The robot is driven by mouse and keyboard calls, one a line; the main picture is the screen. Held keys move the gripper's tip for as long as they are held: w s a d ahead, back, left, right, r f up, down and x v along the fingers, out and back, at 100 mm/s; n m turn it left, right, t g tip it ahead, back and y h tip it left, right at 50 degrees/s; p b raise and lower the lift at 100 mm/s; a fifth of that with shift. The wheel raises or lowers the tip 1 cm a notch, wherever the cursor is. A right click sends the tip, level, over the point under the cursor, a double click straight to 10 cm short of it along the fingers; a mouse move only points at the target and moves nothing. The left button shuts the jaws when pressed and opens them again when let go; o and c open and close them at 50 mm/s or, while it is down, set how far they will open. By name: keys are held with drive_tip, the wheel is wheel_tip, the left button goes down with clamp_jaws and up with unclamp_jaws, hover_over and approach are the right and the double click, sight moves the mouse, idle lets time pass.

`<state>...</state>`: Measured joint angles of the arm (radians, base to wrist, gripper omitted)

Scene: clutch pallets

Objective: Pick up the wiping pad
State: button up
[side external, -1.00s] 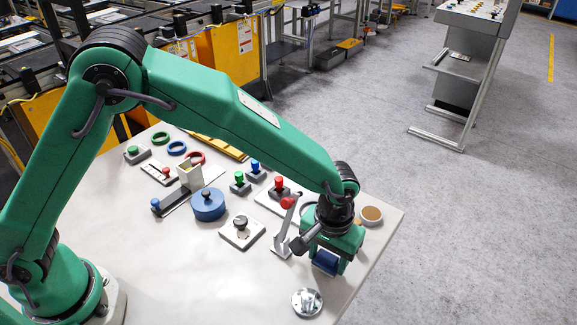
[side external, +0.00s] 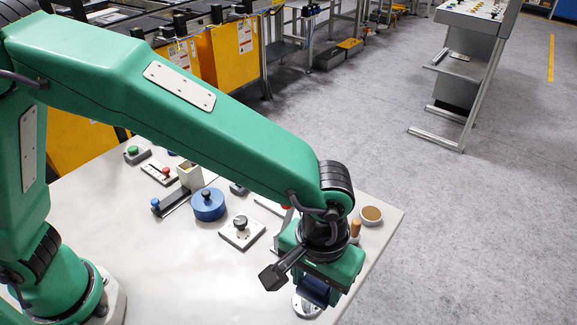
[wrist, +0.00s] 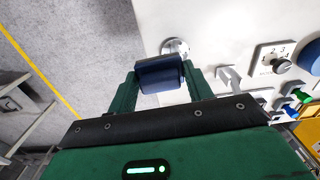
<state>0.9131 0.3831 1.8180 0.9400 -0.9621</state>
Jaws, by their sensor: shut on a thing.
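The wiping pad looks like a dark blue block (side external: 314,291); in the wrist view the blue block (wrist: 162,76) sits between the two green fingers. My gripper (wrist: 160,82) is shut on it. In the side view my gripper (side external: 318,285) is near the table's right edge, pointing down, and partly hides the pad. I cannot tell exactly how high the pad is above the table.
A round silver disc (side external: 304,308) lies just beyond the pad in the wrist view. A dial plate (side external: 242,232), a blue lidded pot (side external: 208,204), a wooden-handled tool (side external: 355,229) and a round brown-filled dish (side external: 371,215) stand nearby. The table's front left is clear.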

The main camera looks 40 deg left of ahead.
drive_tip(key=shift+s, duration=0.15)
idle(0.3)
drive_tip(key=o, duration=0.4)
drive_tip(key=c, duration=0.3)
drive_tip(key=w+a+n, duration=0.3)
drive_tip(key=w+a, duration=0.1)
drive_tip(key=w, duration=0.6)
drive_tip(key=w+a+f+n, duration=0.1)
drive_tip(key=w+a+n, duration=0.2)
drive_tip(key=w, duration=0.6)
drive_tip(key=w+a+f+n, duration=0.1)
drive_tip(key=w+a+n, duration=0.2)
drive_tip(key=w+a, duration=0.3)
drive_tip(key=w, duration=0.4)
drive_tip(key=shift+w+a, duration=0.35)
